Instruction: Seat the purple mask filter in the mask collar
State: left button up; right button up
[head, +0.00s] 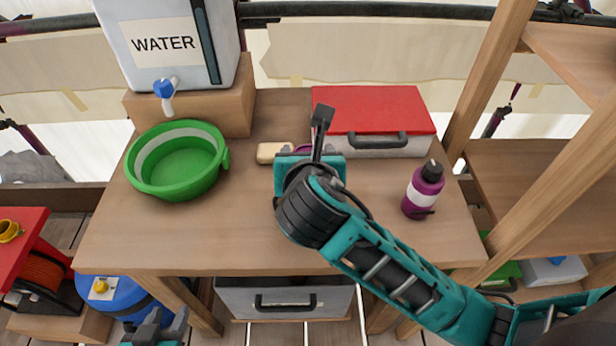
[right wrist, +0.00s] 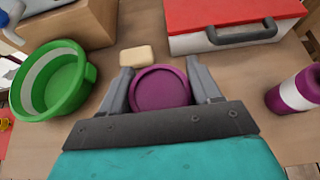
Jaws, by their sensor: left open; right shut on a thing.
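The purple mask filter (right wrist: 160,89) is a round disc with a raised rim. It sits between the two fingers of my right gripper (right wrist: 159,70), which is shut on it, over the wooden table. In the head view my right gripper (head: 318,132) hides most of the purple filter (head: 315,148). I cannot tell whether the filter touches the table. My left gripper (head: 155,330) is open at the bottom left, low in front of the table and far from the filter. I cannot make out the mask collar in either view.
A cream soap-like block (head: 270,153) lies just left of the right gripper. A green basin (head: 178,185) stands left, a red-lidded case (head: 370,105) behind, a purple bottle (head: 423,190) right. A water tank (head: 165,45) stands at the back. The front of the table (head: 220,235) is clear.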

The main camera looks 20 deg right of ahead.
jog(key=shift+f, duration=3.1)
jog(key=shift+f, duration=0.15)
jog(key=o, duration=1.1)
jog(key=shift+c, duration=0.2)
